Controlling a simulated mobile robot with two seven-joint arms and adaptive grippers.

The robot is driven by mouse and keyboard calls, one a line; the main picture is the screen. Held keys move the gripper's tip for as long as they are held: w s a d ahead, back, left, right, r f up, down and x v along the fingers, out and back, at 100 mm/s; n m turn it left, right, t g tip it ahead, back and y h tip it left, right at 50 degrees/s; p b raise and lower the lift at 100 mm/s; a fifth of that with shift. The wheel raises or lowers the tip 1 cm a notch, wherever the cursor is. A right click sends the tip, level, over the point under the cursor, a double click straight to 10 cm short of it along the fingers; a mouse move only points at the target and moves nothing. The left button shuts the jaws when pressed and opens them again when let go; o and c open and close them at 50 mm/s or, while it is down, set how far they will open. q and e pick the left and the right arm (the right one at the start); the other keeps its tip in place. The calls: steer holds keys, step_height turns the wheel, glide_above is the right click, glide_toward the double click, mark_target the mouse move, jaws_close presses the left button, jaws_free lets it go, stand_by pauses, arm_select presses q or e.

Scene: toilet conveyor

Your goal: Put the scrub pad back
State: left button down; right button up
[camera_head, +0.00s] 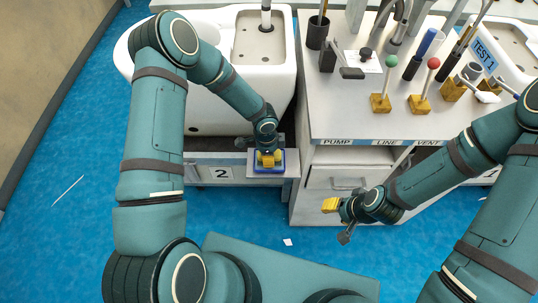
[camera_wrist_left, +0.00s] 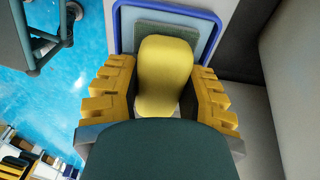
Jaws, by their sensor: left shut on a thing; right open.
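The scrub pad has a yellow grip (camera_wrist_left: 165,85) and a green-grey pad (camera_wrist_left: 160,32), both clear in the left wrist view. My left gripper (camera_head: 268,158) is shut on the yellow grip, with a finger on each side. The pad is at the blue-rimmed tray (camera_head: 257,169) on the ledge marked 2. The tray also shows behind the pad in the left wrist view (camera_wrist_left: 214,22). I cannot tell whether the pad touches the tray's floor. My right gripper (camera_head: 339,220) is open and empty, in front of the drawer unit.
A white basin (camera_head: 221,101) stands behind the left gripper. To the right is a light counter (camera_head: 335,118) with a black cup (camera_head: 317,32), a green-knobbed lever (camera_head: 387,82) and a red-knobbed lever (camera_head: 425,85).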

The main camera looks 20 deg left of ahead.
arm_select(q)
steer(key=shift+f, duration=0.15)
steer(key=c, duration=0.6)
jaws_free()
